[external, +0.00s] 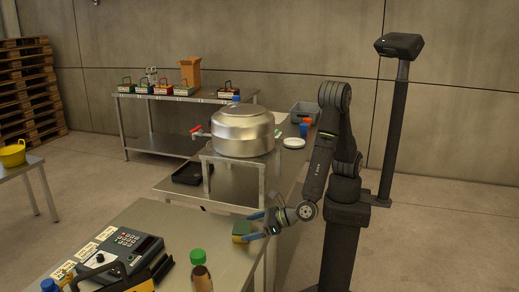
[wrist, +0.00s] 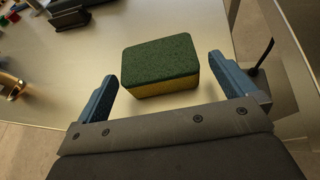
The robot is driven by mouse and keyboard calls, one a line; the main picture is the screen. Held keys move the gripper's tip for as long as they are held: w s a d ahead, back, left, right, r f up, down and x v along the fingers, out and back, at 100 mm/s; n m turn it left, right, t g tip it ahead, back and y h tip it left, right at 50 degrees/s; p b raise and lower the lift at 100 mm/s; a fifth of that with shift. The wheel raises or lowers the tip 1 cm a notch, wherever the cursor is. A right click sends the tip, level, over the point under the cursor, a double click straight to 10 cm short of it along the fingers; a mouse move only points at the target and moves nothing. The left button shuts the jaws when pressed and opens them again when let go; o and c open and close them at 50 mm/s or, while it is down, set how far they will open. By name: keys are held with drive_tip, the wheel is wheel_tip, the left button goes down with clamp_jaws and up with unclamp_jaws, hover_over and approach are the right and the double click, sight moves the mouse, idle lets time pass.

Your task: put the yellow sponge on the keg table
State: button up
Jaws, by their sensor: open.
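The yellow sponge (external: 241,230) has a dark green top layer and lies near the right edge of the front metal table (external: 180,222). In the wrist view the sponge (wrist: 160,68) lies flat between and just ahead of the two blue fingertips. My gripper (external: 257,229) is open, low at the table's right edge, and its fingers (wrist: 170,88) do not appear to touch the sponge. A large silver keg (external: 243,130) with a red-handled tap stands on a small metal stand (external: 232,155) on the table behind.
A keypad device (external: 120,252) with paper labels and a green-capped bottle (external: 199,272) stand on the front table. A black tray (external: 188,173), white plates (external: 293,143), coloured cups (external: 305,126) and a grey bin (external: 304,112) are on the table behind.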

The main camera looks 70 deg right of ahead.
sight(240, 226)
drive_tip(key=x, duration=0.4)
drive_tip(key=shift+w+a, duration=0.15)
drive_tip(key=shift+w, duration=0.25)
drive_tip(key=c, duration=0.9)
drive_tip(key=shift+c, duration=0.2)
drive_tip(key=shift+r, duration=0.1)
drive_tip(key=shift+r, duration=0.5)
drive_tip(key=r, duration=0.3)
drive_tip(key=shift+w+d+r, duration=0.1)
drive_tip(key=shift+d+r, duration=0.2)
drive_tip(key=shift+d, duration=0.1)
drive_tip(key=w+d+r, duration=0.4)
drive_tip(key=d+r, duration=0.2)
drive_tip(key=d, duration=0.4)
wheel_tip(240, 226, up, 11)
drive_tip(key=w+a+n+g+y, duration=0.1)
drive_tip(key=w+n+g+y, duration=0.1)
drive_tip(key=n+y, duration=0.3)
drive_tip(key=shift+w+a+n+g+y, duration=0.3)
drive_tip(key=shift+g+y, duration=0.1)
drive_tip(key=shift+g, duration=0.2)
